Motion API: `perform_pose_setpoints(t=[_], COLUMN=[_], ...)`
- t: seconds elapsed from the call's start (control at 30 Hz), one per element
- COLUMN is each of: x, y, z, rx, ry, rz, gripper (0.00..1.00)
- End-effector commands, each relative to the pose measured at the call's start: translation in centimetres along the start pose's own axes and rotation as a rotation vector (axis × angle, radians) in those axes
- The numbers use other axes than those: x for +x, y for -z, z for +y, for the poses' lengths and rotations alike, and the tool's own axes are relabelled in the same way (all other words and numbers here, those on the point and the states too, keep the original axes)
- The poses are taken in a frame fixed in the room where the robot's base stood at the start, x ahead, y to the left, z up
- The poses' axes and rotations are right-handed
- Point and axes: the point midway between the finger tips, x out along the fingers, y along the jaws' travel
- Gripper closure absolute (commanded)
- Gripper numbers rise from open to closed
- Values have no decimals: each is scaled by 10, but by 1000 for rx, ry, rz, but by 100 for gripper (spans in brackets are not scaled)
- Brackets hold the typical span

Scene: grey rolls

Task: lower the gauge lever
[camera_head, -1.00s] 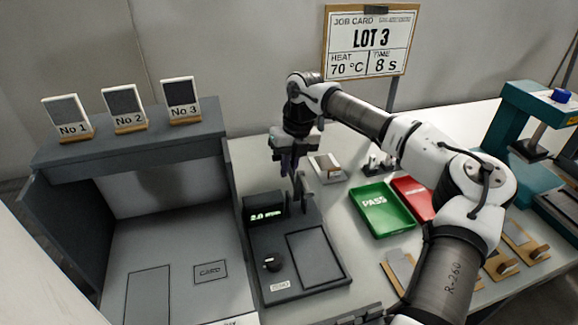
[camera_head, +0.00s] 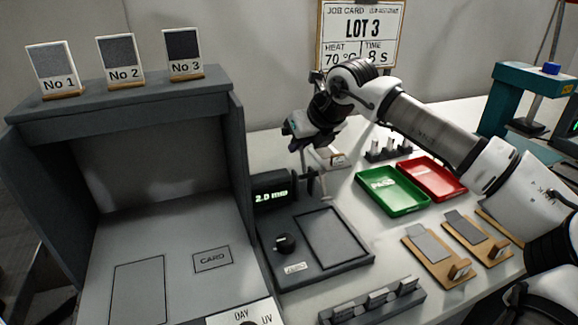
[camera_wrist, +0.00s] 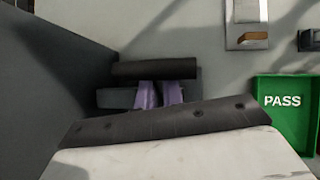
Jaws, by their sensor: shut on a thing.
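The gauge (camera_head: 335,272) is a dark grey box on the table, with a round knob, a ZERO label and a lit green display (camera_head: 271,197) reading about 2.0 mm. My gripper (camera_head: 300,146) is at the gauge's upper back part, above and behind the display. In the wrist view its purple fingertips (camera_wrist: 159,94) are close together beside a dark bar (camera_wrist: 154,68). They are shut on what looks like the gauge lever, which is mostly hidden by the fingers and wrist.
Left of the gauge stands a dark grey booth (camera_head: 120,122) with numbered cards on top. To the right lie a green PASS tray (camera_head: 392,208) and a red tray (camera_head: 440,190). Wooden holders (camera_head: 437,270) and a dark rack (camera_head: 395,306) are in front.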

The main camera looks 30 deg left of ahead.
Motion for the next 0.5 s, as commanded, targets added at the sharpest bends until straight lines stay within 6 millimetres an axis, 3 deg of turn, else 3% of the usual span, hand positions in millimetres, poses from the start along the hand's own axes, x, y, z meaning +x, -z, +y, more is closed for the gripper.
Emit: perform_pose_setpoints(t=[0.03,0.5], x=[6,-11], y=[10,30], z=[-1,4], rx=[-9,-68], ry=[5,34], rz=[-40,-381], gripper=[100,100])
